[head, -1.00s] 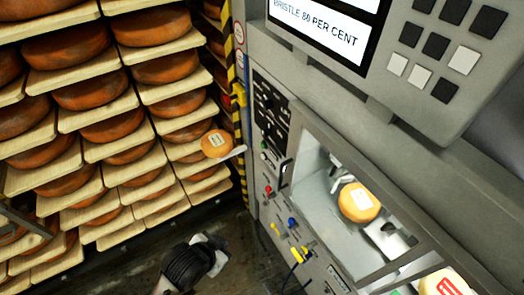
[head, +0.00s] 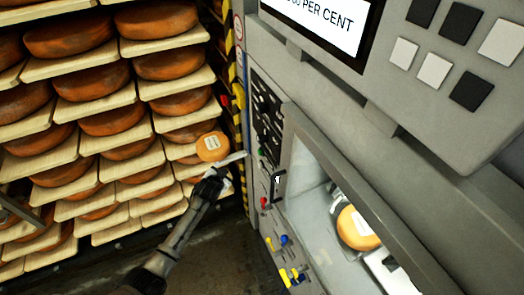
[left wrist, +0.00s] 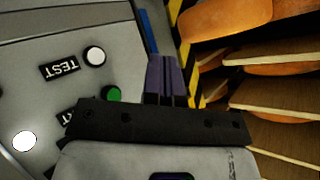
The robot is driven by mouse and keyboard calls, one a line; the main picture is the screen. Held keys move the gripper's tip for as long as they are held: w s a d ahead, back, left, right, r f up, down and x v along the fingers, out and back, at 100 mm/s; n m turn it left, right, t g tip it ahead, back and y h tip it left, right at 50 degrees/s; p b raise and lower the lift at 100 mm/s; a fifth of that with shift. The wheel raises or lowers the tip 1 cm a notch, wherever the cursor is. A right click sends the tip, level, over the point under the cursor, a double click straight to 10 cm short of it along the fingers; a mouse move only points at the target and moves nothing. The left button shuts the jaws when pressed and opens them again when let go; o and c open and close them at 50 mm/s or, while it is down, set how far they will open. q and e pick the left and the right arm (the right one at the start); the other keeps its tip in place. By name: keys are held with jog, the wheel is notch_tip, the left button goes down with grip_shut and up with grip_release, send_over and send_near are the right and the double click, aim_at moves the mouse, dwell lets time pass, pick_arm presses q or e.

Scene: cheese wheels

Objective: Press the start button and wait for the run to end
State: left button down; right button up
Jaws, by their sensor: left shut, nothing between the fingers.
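A green button (head: 262,152) sits on the grey machine's front panel. It shows larger in the left wrist view (left wrist: 113,93), beside a partly hidden black label (left wrist: 75,115). A white button (left wrist: 95,55) with a TEST label (left wrist: 60,69) is above it there, and another white button (left wrist: 23,140) is at the left. My left gripper (head: 222,173) is in front of the racks, just left of the panel. In the left wrist view its dark fingers (left wrist: 166,75) are shut and empty, right of the green button and apart from it in the picture. My right gripper is out of view.
Racks of orange cheese wheels (head: 90,80) on boards fill the left. A labelled wheel (head: 213,147) is near my left gripper. The machine's lit chamber (head: 320,215) holds another labelled wheel (head: 356,228). The display (head: 320,22) reads "PER CENT", partly cut off.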

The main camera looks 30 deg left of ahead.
aim_at(260, 152)
pick_arm(q)
jog(key=shift+w+d+r+m+t+h, duration=0.25)
jog(key=shift+w+r+m+t, duration=0.5)
jog(key=shift+t, duration=0.55)
jog(key=shift+w+d+r+m+t+h, duration=0.15)
jog(key=shift+w+d+r+m+t, duration=0.15)
jog(key=shift+w+r+m+t, duration=0.75)
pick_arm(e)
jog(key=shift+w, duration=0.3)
pick_arm(q)
jog(key=shift+s+d+f+t, duration=0.1)
jog(key=shift+s+f+t, duration=0.15)
jog(key=shift+s, duration=0.05)
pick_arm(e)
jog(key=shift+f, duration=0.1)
pick_arm(q)
jog(key=w+d+b, duration=0.4)
jog(key=w+b, duration=0.1)
jog(key=w, duration=0.2)
jog(key=shift+w+d, duration=0.15)
jog(key=shift+d, duration=0.15)
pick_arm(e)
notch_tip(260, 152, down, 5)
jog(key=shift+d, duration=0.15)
